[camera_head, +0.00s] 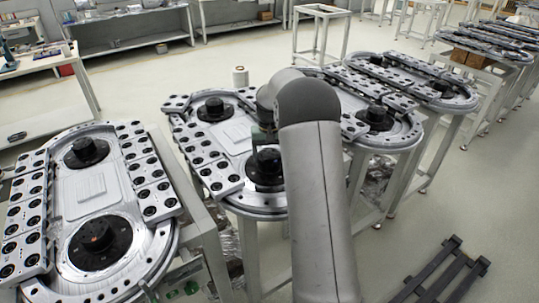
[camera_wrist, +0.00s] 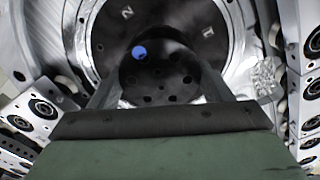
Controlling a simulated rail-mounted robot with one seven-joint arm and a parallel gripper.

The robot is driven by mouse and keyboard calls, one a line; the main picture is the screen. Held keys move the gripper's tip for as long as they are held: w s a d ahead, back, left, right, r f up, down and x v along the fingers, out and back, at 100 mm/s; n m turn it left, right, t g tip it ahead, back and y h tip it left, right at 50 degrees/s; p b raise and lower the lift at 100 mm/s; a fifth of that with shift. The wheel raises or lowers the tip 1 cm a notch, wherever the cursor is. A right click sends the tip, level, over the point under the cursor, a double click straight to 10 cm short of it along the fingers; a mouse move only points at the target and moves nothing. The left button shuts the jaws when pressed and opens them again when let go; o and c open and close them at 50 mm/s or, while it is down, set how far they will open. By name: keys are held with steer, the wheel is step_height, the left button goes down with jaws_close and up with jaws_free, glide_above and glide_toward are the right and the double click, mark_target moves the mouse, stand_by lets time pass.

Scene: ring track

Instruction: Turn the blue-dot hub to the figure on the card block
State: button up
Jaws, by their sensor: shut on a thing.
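The blue-dot hub (camera_wrist: 172,72) is a black round knob with several holes and a blue dot near its upper left rim. It sits on a dark disc (camera_wrist: 165,22) bearing white figures. A 2 shows above the dot and a 1 to the upper right; the dot points up-left, a little left of the 2. My gripper (camera_wrist: 160,85) is shut on the hub, one finger on each side. In the head view, the hub (camera_head: 265,168) is at the near end of the middle ring track, below my gripper. I cannot make out a card block or its figure.
Another ring track (camera_head: 92,190) with two black hubs stands at the left, and more stand to the back right. Rows of silver carriers (camera_head: 210,160) flank the hub closely. A white cylinder (camera_head: 240,76) stands behind the middle track. A dark rack (camera_head: 440,272) lies on the floor.

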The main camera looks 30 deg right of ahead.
mark_target(270, 155)
steer(key=o, duration=1)
steer(key=shift+r, duration=0.1)
step_height(270, 155, up, 17)
steer(key=shift+r+b, duration=0.2)
steer(key=shift+b, duration=0.1)
